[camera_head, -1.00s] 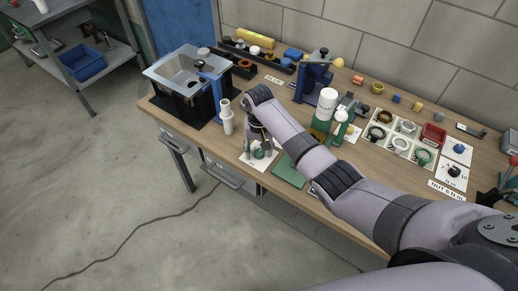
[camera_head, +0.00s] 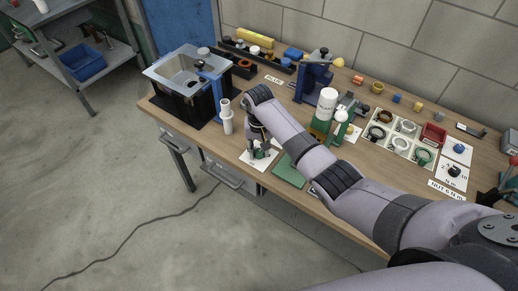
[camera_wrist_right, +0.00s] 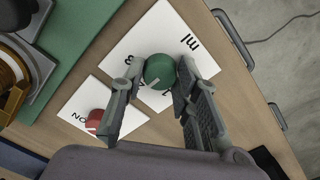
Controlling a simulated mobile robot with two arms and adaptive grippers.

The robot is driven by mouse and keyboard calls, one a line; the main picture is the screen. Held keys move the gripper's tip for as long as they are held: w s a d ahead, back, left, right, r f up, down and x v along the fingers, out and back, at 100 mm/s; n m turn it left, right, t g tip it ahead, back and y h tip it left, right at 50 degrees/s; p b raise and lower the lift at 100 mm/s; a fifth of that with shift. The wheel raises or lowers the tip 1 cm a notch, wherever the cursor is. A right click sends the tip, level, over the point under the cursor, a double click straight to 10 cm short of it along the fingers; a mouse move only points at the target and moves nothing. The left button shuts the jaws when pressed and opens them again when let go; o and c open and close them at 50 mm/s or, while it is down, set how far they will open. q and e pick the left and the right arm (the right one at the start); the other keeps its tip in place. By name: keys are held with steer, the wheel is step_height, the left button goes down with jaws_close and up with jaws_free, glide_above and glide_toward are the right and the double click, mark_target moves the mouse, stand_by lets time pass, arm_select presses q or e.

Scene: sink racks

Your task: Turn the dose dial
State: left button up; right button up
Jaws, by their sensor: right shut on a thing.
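The dose dial is a round green knob (camera_wrist_right: 159,70) with a pale pointer line, on a white card (camera_wrist_right: 200,62) marked "ml" in the right wrist view. The card (camera_head: 247,160) also shows near the table's front edge in the head view. My right gripper (camera_wrist_right: 157,84) points down at the dial, with one finger on each side. It is shut on the dial. The fingers cover part of the card's markings. My left gripper is not in view.
A red knob (camera_wrist_right: 95,119) sits on another white card beside the dial. A green mat (camera_head: 288,172) lies to the right. A white cylinder (camera_head: 227,118) stands to the left, near the sink box (camera_head: 180,105). Bottles (camera_head: 327,104) stand behind my right arm.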

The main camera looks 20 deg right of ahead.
mark_target(259, 152)
steer(key=shift+r+n+p, duration=0.15)
steer(key=shift+n+p, duration=0.7)
steer(key=shift+n, duration=0.25)
steer(key=n+p, duration=0.1)
steer(key=n, duration=0.1)
steer(key=shift+n, duration=0.3)
steer(key=n+p, duration=0.1)
steer(key=n, duration=0.2)
steer(key=shift+n, duration=0.3)
steer(key=shift+n+p, duration=0.35)
steer(key=shift+n, duration=1.35)
steer(key=o, duration=1.2)
steer(key=shift+c, duration=0.2)
step_height(259, 152, up, 12)
